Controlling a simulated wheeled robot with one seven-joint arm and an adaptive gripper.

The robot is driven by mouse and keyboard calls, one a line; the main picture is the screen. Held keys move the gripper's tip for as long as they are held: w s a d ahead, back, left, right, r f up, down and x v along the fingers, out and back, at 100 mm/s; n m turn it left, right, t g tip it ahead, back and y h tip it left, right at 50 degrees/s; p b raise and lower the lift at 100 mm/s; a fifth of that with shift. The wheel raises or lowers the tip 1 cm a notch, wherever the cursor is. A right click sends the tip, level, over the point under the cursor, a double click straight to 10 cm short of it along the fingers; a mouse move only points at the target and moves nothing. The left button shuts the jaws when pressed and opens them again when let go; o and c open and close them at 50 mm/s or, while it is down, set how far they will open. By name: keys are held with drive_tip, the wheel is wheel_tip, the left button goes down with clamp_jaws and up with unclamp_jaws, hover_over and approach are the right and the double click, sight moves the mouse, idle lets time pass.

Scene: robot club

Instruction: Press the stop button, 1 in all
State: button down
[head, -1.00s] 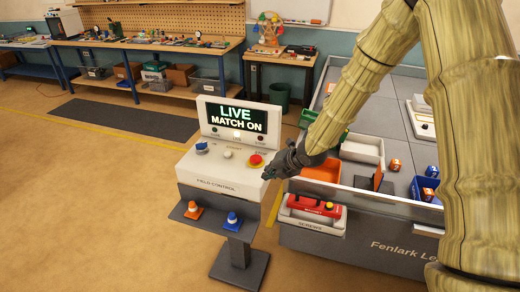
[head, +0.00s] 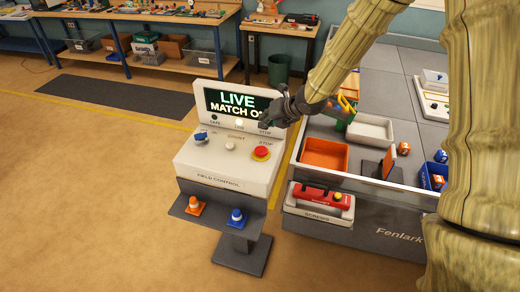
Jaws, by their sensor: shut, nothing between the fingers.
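The stop button (head: 261,153) is a red mushroom button with a yellow collar at the right of the sloped panel on the white field control console (head: 226,172). The console's screen (head: 226,102) reads "LIVE MATCH ON", its right end covered by my gripper. The white lamp above LIVE is lit. My gripper (head: 264,124) is dark and shut, empty, its tips in front of the screen's lower right corner. In the picture it sits above the stop button, apart from it. A blue knob (head: 200,137) and a pale count button (head: 230,144) are on the same panel.
An orange-striped cone (head: 195,206) and a blue cone (head: 237,218) stand on the console's lower shelf.

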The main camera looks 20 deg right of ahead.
drive_tip(key=b, duration=0.2)
hover_over(263, 149)
drive_tip(key=w, duration=0.1)
wheel_tip(263, 149, down, 5)
drive_tip(key=shift+w, duration=0.1)
drive_tip(key=shift+s+d+f+b, duration=0.1)
drive_tip(key=shift+s+f+b, duration=0.45)
drive_tip(key=shift+f+b, duration=0.15)
drive_tip(key=shift+s+f+b, duration=0.15)
drive_tip(key=shift+s+b, duration=0.15)
drive_tip(key=f+b, duration=0.1)
drive_tip(key=w+f, duration=0.1)
drive_tip(key=f, duration=0.1)
drive_tip(key=shift+w+b, duration=0.1)
drive_tip(key=shift+b, duration=0.3)
drive_tip(key=shift+f, duration=0.15)
drive_tip(key=shift+s+r, duration=0.25)
drive_tip(key=shift+s, duration=0.1)
drive_tip(key=shift+w+f, duration=0.2)
drive_tip(key=shift+s+r, duration=0.15)
